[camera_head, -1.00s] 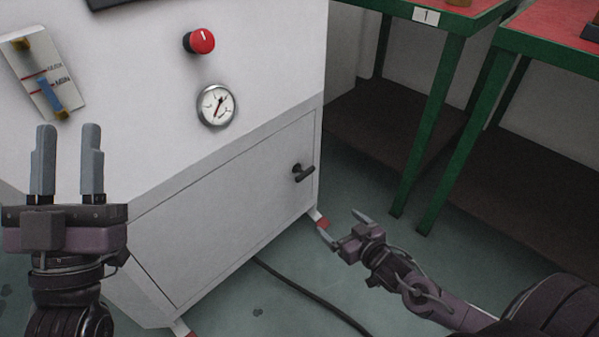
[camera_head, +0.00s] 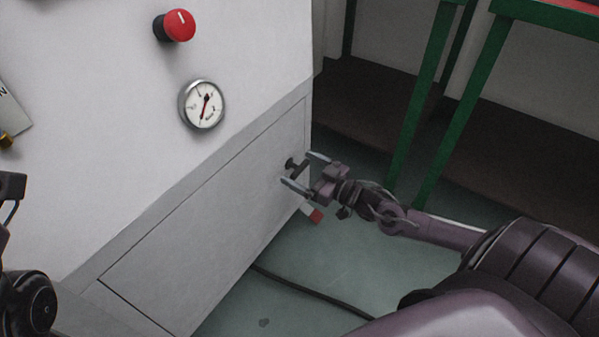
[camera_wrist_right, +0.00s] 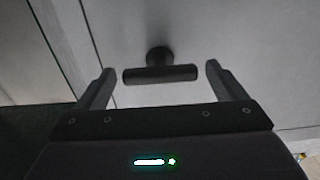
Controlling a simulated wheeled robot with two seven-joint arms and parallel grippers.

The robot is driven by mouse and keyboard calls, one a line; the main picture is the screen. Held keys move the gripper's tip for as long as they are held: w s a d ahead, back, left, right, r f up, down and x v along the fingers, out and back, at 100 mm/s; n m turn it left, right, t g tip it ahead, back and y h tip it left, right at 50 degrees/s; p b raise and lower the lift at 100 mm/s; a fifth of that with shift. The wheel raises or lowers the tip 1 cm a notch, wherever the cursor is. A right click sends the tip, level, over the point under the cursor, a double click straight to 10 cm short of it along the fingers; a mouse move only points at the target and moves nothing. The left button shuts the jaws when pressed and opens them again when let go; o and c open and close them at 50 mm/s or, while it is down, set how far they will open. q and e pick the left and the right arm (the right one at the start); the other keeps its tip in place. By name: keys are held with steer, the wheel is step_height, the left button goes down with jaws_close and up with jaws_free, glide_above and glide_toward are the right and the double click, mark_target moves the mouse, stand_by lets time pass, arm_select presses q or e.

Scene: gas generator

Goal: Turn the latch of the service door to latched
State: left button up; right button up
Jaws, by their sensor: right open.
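The service door (camera_head: 205,229) is a grey panel low on the white machine. Its latch (camera_head: 296,167), a dark T-shaped handle, sits near the door's right edge. My right gripper (camera_head: 306,170) is at the latch and open, with one finger on either side of the handle. In the right wrist view the latch bar (camera_wrist_right: 160,74) lies crosswise between the two open fingers (camera_wrist_right: 158,78), with a gap at each end. Only a dark part of my left arm shows at the left edge of the head view; its fingers are out of view.
Above the door are a round gauge (camera_head: 202,104) and a red knob (camera_head: 175,25). A black cable (camera_head: 310,291) lies on the floor. Green table legs (camera_head: 421,110) stand to the right.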

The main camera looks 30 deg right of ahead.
steer(key=shift+w+a, duration=0.2)
steer(key=shift+w, duration=0.3)
